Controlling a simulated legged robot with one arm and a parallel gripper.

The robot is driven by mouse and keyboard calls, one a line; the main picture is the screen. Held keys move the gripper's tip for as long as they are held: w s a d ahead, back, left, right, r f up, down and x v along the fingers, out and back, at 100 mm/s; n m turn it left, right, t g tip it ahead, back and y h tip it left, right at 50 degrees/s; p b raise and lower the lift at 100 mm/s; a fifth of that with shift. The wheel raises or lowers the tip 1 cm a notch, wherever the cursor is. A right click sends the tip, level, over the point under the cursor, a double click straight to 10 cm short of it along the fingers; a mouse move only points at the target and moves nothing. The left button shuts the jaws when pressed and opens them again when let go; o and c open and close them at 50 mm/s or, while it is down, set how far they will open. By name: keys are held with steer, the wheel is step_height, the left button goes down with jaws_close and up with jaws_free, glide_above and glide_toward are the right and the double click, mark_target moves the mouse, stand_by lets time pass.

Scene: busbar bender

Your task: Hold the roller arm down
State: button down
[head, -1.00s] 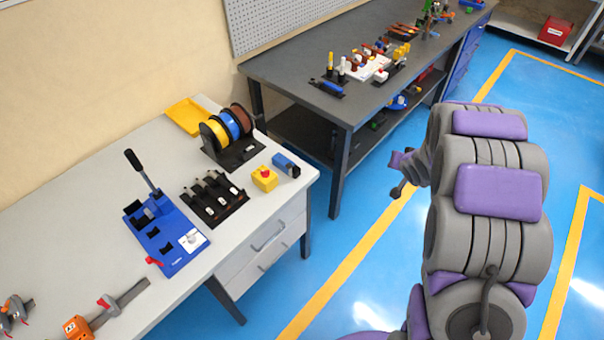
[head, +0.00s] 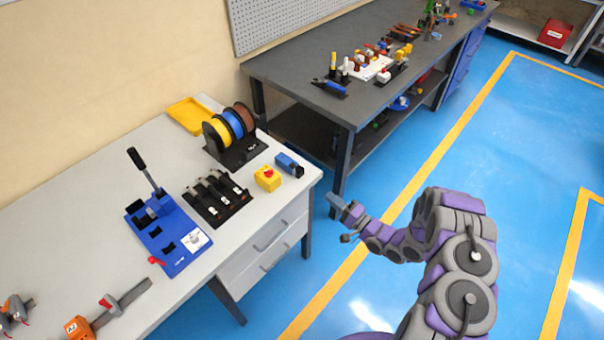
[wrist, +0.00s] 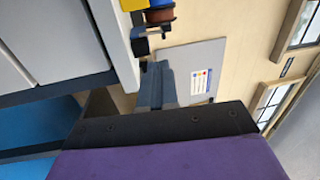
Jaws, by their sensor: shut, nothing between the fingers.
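The busbar bender is a blue base (head: 176,249) on the white bench, in the left of the head view. Its roller arm (head: 145,171) has a black grip and stands raised, leaning toward the upper left. My gripper (head: 334,200) is off the right end of that bench, above the floor, well apart from the bender and touching nothing. Its fingers (wrist: 156,82) look closed together and empty in the wrist view. The bender does not show in the wrist view.
The white bench also holds cable spools (head: 230,130), a black rack (head: 218,198), a yellow button box (head: 267,178), a blue-and-black tool (head: 289,164) and a clamp (head: 111,304). A dark workbench (head: 300,76) stands behind. The blue floor on the right is clear.

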steer(key=b, duration=0.3)
glide_toward(293, 170)
steer(key=shift+y, duration=0.3)
steer(key=w+a+r, duration=0.1)
steer(key=w+a, duration=0.1)
steer(key=w+a+r, duration=0.1)
steer(key=a, duration=0.1)
steer(key=shift+w+r, duration=0.15)
steer(key=shift+r, duration=0.2)
steer(key=shift+w+a, duration=0.1)
steer(key=shift+a, duration=0.3)
steer(key=shift+d+r+p, duration=0.1)
steer(key=shift+r+p, duration=0.1)
steer(key=shift+p, duration=0.2)
